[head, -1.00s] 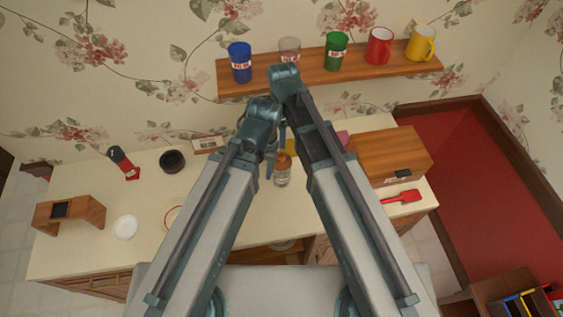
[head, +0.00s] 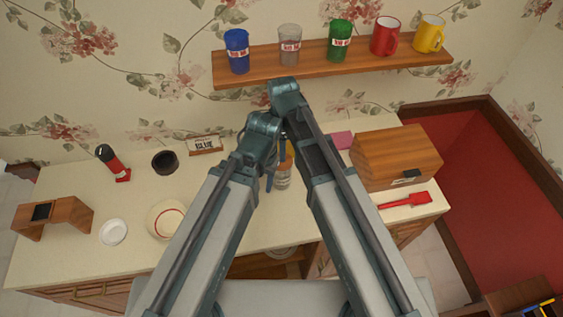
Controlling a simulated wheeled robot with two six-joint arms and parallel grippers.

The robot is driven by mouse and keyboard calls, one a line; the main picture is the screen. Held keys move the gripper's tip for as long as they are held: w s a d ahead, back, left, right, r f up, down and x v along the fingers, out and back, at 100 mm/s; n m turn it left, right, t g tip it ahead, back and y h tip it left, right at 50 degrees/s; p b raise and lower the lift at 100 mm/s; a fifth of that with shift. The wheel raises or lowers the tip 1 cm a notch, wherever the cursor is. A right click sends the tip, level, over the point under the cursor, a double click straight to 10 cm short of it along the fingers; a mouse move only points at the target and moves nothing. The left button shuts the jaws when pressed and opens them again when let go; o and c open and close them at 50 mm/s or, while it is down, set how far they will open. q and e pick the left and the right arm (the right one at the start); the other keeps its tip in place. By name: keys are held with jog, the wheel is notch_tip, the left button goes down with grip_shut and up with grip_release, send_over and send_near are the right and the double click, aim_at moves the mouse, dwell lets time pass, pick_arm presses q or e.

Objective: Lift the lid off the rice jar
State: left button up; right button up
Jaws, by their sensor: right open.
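A clear jar (head: 283,180) with an orange-brown top stands on the counter, partly hidden behind my arms. I cannot read any label on it, so I cannot tell whether it is the rice jar. My right gripper (head: 276,168) is open beside the jar's left side in this view, with its fingers partly covered by my arm links. I cannot tell whether it touches the jar. My left gripper is hidden. On the wall shelf (head: 350,64) stand a blue cup (head: 237,52), a grey cup (head: 290,46) and a green cup (head: 340,42), each with a small label.
A red mug (head: 384,38) and yellow mug (head: 429,34) share the shelf.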

notch_tip(320, 180, down, 4)
jog(key=b, duration=0.3)
jog(key=shift+f+b, duration=0.25)
jog(key=shift+b, duration=0.05)
jog(key=shift+r, duration=0.1)
grip_shut()
